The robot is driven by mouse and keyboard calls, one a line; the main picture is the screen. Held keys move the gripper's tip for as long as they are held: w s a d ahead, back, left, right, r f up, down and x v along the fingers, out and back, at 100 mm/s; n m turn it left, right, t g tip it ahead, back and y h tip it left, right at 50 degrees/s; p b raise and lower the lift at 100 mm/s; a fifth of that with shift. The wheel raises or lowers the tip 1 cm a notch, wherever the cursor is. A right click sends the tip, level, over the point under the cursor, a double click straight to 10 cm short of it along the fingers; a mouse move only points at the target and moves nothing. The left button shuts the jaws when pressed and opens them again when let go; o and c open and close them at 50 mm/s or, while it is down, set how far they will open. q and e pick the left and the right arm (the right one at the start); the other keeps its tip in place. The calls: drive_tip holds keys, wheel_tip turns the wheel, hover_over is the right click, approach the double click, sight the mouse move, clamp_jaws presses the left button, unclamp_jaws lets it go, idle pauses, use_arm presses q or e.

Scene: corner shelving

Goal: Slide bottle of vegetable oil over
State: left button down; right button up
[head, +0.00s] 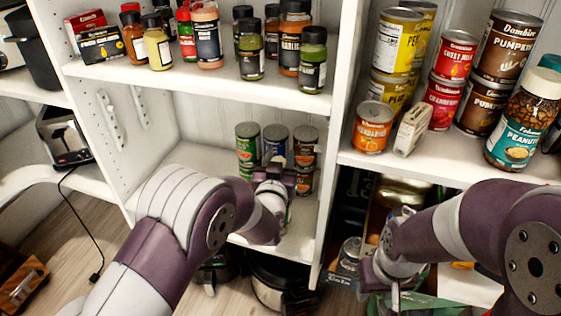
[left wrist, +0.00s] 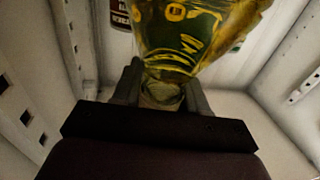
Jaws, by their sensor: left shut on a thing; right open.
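The bottle of vegetable oil (left wrist: 185,30) shows in the left wrist view, with yellow oil and a dark green and yellow label. My left gripper (left wrist: 162,88) is shut on its narrow end, one finger on each side. In the head view my left gripper (head: 277,183) is inside the middle shelf compartment, in front of stacked cans. There the bottle is hidden or too small to make out. My right gripper (head: 392,275) is open at the lower right, below the right-hand shelf, and I see nothing held in it.
Stacked cans (head: 248,140) stand at the back of the middle shelf (head: 180,160), whose left part is clear. A white upright divider (head: 330,150) stands right of my left gripper. Spice jars (head: 313,60) fill the shelf above. Cans and a peanut jar (head: 520,120) crowd the right shelf.

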use_arm(q)
drive_tip(key=shift+d, duration=0.2)
drive_tip(key=c, duration=0.5)
unclamp_jaws()
drive_tip(key=shift+s, duration=0.15)
drive_tip(key=shift+s, duration=0.35)
drive_tip(key=s+p, duration=0.1)
drive_tip(key=s, duration=0.3)
drive_tip(key=s+a+p, duration=0.1)
drive_tip(key=s, duration=0.2)
drive_tip(key=s+a+p, duration=0.1)
drive_tip(key=s, duration=0.3)
drive_tip(key=shift+s, duration=0.35)
